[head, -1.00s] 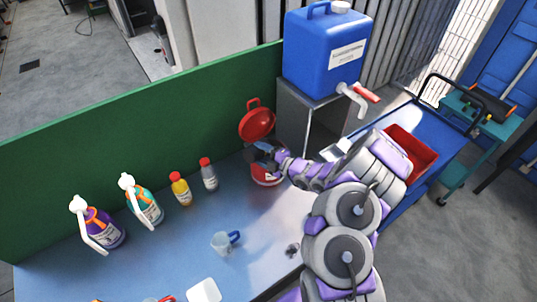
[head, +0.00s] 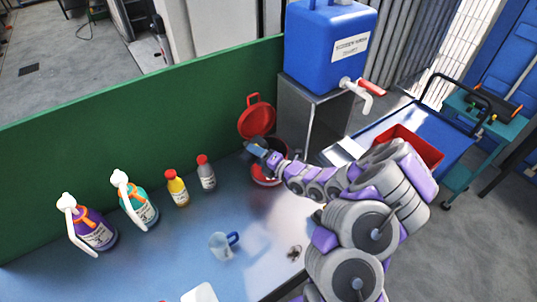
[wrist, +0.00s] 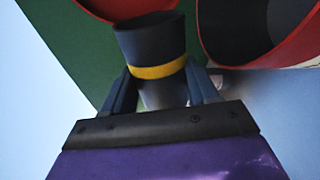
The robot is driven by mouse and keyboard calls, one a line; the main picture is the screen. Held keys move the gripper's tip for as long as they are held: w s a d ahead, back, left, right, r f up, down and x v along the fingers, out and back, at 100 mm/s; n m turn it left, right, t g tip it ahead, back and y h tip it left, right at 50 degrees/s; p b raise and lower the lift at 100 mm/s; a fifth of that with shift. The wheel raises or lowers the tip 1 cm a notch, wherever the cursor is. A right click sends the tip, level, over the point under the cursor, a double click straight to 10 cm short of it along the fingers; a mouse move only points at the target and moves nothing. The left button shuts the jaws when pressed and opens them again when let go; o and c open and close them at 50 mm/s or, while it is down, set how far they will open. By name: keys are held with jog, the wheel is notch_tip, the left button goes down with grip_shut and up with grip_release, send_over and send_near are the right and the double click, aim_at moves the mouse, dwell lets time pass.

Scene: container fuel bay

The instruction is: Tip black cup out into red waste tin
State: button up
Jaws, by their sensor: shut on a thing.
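The black cup (wrist: 148,38) with a yellow band shows in the wrist view, held between the two fingers of my gripper (wrist: 164,90). I cannot tell how far the cup is tilted or what is in it. The red waste tin (wrist: 291,50) is just right of the cup in that view, its dark mouth open. In the head view the tin (head: 268,182) stands at the bench's back right, with its red lid (head: 257,119) raised behind it. My gripper (head: 262,153) is at the tin's mouth and partly hides it.
A clear jug with a blue handle (head: 219,246) stands mid-bench. A blue canister (head: 325,50) with a tap stands behind the tin.

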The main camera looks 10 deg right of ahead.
aim_at(252, 164)
jog(key=shift+s+a+r+n, duration=0.3)
jog(key=shift+a+r+n, duration=0.1)
jog(key=shift+s+a+n+b, duration=0.1)
jog(key=shift+a+n+b, duration=0.05)
jog(key=shift+n+b, duration=0.15)
jog(key=shift+f+n+t, duration=0.3)
jog(key=shift+f+n, duration=0.2)
jog(key=shift+n, duration=0.1)
jog(key=r+n+p, duration=0.1)
jog(key=n+p, duration=0.1)
jog(key=shift+r+n+h+p, duration=0.1)
jog(key=shift+n+h+p, duration=0.2)
jog(key=shift+p, duration=0.05)
jog(key=shift+d+n+p, duration=0.2)
jog(key=shift+n+p, duration=0.1)
jog(key=shift+n, duration=0.1)
jog(key=shift+f+n+t+p, duration=0.3)
jog(key=shift+f+n+p, duration=0.1)
jog(key=shift+f+n, duration=0.25)
jog(key=n+p, duration=0.1)
jog(key=s+a+f+n+p, duration=0.1)
jog(key=n, duration=0.1)
jog(key=shift+a+f+t+p, duration=0.25)
jog(key=shift+f+t+p, duration=0.05)
notch_tip(252, 164, down, 8)
jog(key=s+a+n+b, duration=0.1)
jog(key=n+b, duration=0.2)
jog(key=n, duration=0.1)
jog(key=shift+r+b, duration=0.25)
jog(key=shift+b, duration=0.05)
